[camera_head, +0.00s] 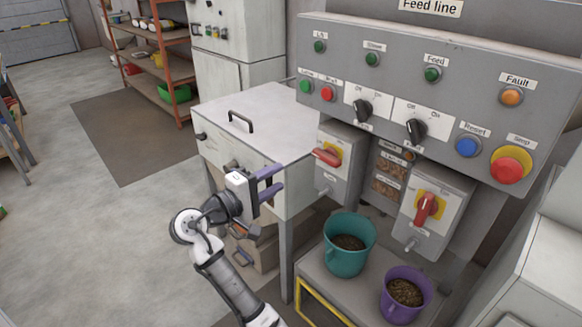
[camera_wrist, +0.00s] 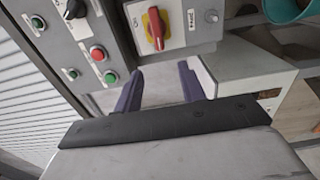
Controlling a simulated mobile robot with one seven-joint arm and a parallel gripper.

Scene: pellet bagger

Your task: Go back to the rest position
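My gripper (camera_head: 272,184) is in front of the grey cabinet with the black handle, left of the feed line panel (camera_head: 440,95). Its two purple fingers are spread apart with nothing between them. In the wrist view my gripper (camera_wrist: 160,88) also shows open and empty, with the panel and a red rotary switch on a yellow plate (camera_wrist: 155,28) beyond it. My arm reaches up from the bottom of the head view. No rest position is marked in either view.
Two switch boxes with red handles, one at left (camera_head: 328,156) and one at right (camera_head: 427,208), hang under the panel. A teal bucket (camera_head: 349,258) and a purple bucket (camera_head: 405,308) hold pellets below. An orange shelf (camera_head: 153,50) stands behind. The floor at left is open.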

